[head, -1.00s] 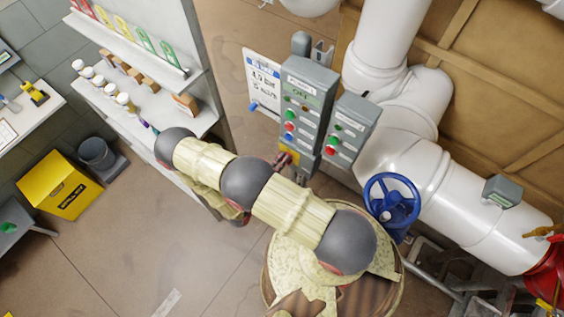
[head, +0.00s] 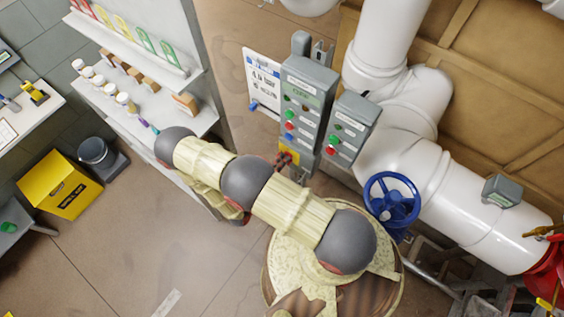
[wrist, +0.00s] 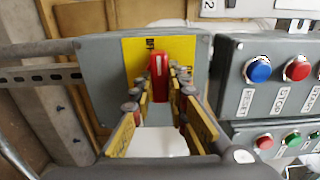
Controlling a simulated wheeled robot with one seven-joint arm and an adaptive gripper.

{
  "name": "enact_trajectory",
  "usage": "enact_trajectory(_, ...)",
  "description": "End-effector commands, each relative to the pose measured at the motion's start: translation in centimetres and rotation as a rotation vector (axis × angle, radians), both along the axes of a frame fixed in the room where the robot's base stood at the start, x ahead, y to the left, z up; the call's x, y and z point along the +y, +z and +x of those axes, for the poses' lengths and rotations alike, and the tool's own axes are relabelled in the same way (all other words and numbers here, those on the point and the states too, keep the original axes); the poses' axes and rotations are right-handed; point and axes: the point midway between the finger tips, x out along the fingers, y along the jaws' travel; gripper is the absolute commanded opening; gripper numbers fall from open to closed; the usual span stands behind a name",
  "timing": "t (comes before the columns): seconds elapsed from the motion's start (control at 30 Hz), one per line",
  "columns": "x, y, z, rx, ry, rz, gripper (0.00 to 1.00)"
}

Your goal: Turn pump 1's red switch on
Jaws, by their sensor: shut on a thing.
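The red switch (wrist: 158,66) is a rotary handle on a yellow plate (wrist: 188,50) on a grey box, seen in the wrist view. Its handle stands roughly upright in that picture, with a pale mark on it. My gripper (wrist: 162,84) is shut on the handle, one finger on each side, and the fingers hide its lower part. In the head view, my gripper (head: 285,162) is at the yellow plate low on the tall grey control panel (head: 309,78). The switch itself is too small and covered to read there.
A second grey button box (head: 352,128) stands right of the panel. Blue and red buttons (wrist: 296,69) sit right of the switch in the wrist view. A blue handwheel (head: 391,205) and white pipes (head: 440,190) are to the right. Shelves (head: 150,100) stand left; open floor lies lower left.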

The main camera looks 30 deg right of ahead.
Motion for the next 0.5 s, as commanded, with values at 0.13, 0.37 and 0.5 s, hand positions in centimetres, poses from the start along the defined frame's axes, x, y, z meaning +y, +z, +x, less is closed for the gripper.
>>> enact_trajectory(0.13, 0.01, -0.1, -0.01, -0.002, 0.0, 0.003, 0.0)
enact_trajectory(0.37, 0.02, -0.23, 0.02, -0.054, 0.0, 0.022, 0.0)
enact_trajectory(0.5, 0.03, -0.31, 0.06, -0.131, 0.0, 0.05, 0.0)
